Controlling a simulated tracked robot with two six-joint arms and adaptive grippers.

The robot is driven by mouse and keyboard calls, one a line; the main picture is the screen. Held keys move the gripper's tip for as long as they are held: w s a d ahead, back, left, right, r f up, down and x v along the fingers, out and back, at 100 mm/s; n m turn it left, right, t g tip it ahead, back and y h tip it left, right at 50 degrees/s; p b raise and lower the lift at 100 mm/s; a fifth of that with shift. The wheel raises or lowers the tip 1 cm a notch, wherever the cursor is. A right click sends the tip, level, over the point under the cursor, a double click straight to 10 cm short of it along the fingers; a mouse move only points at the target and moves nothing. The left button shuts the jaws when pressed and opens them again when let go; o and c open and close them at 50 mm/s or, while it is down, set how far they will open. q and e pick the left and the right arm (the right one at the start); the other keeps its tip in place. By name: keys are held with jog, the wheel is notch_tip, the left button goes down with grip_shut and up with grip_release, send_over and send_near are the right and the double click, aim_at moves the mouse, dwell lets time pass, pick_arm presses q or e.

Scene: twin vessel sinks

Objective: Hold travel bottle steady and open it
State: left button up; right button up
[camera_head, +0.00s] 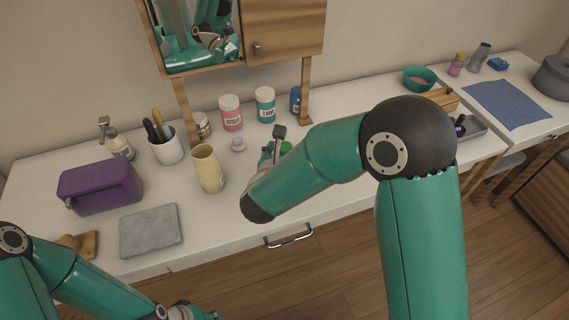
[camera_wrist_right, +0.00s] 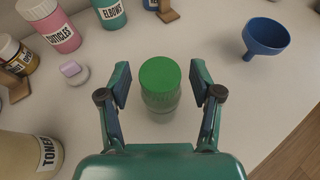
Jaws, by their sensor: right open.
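The travel bottle seems to be the small clear greenish bottle with a green ribbed cap (camera_wrist_right: 159,76), upright on the white counter in the right wrist view. In the head view only a bit of its green cap (camera_head: 287,147) shows past my right arm. My right gripper (camera_wrist_right: 160,82) is open, with one finger on each side of the bottle and a gap to each. In the head view the right gripper (camera_head: 277,146) is partly hidden by its own forearm. My left gripper (camera_head: 190,313) is at the bottom edge, largely cut off, away from the bottle; its fingers are unclear.
A blue funnel (camera_wrist_right: 266,38) lies right of the bottle. A grey mat (camera_head: 150,230) and purple case (camera_head: 100,187) lie left.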

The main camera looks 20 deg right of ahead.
jog(key=c, duration=1.2)
notch_tip(320, 180, up, 20)
jog(key=shift+r+p, duration=0.1)
jog(key=shift+p, duration=0.95)
jog(key=o, duration=0.5)
grip_shut()
